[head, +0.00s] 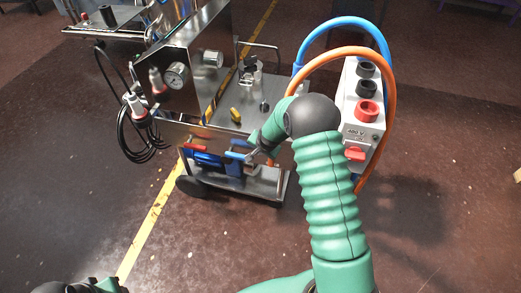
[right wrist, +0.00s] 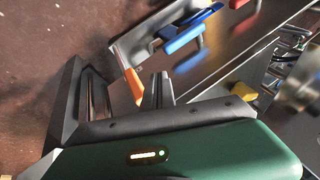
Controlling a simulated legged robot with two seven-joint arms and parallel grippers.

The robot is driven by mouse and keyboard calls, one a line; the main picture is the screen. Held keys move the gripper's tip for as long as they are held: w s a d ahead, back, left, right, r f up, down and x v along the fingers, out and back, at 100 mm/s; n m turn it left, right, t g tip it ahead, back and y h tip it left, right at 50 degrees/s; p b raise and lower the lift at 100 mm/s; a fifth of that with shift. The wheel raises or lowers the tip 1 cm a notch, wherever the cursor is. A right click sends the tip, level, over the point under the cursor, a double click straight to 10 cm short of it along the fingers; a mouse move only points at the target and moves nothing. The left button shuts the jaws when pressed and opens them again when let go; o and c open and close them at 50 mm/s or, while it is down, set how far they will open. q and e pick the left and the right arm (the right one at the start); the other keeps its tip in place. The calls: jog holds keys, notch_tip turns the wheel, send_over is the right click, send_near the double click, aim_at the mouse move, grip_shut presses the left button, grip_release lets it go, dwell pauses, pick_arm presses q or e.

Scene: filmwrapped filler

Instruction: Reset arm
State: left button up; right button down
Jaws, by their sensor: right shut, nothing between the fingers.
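My right arm, green with a dark elbow, reaches forward in the head view. Its gripper (head: 256,153) is shut and empty at the front of a metal cart (head: 276,110), beside blue-handled tools (head: 208,160). In the right wrist view the right gripper (right wrist: 125,95) shows close up, with the blue tool (right wrist: 190,28), a red handle (right wrist: 238,3) and an orange piece (right wrist: 134,85) beyond it. I cannot tell whether it touches any of them. A dark and green part of my body shows at the bottom left of the head view; no left gripper fingers are visible.
A white power box (head: 358,110) with red and black sockets and blue (head: 345,20) and orange (head: 391,100) hoses stands right of the cart. A steel cabinet with a gauge (head: 176,76) and a coiled black cable (head: 137,139) are at left. Floor in front is clear.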

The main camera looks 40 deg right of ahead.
jog(key=shift+s+d+r, duration=0.2)
jog(key=shift+s, duration=0.2)
jog(key=shift+a+r, duration=0.1)
jog(key=s+a+r+n+p, duration=0.45)
jog(key=a+r, duration=0.25)
jog(key=r, duration=0.2)
jog(key=s+a+r+n+g+p, duration=0.1)
jog(key=s+a+r+n+p, duration=0.2)
jog(key=s, duration=0.6)
jog(key=s+a+r+n+g+y+p, duration=0.1)
jog(key=s+a+r+n+p, duration=0.2)
jog(key=s+a+r+n, duration=0.2)
jog(key=s+a+r, duration=0.3)
jog(key=s+r, duration=0.2)
jog(key=shift+a+r+g+p, duration=0.2)
jog(key=shift+a+g+p, duration=0.1)
jog(key=shift+g+p, duration=0.1)
jog(key=shift+s+a+n, duration=0.1)
jog(key=shift+s+n, duration=0.05)
jog(key=shift+n, duration=0.1)
jog(key=shift+a, duration=0.25)
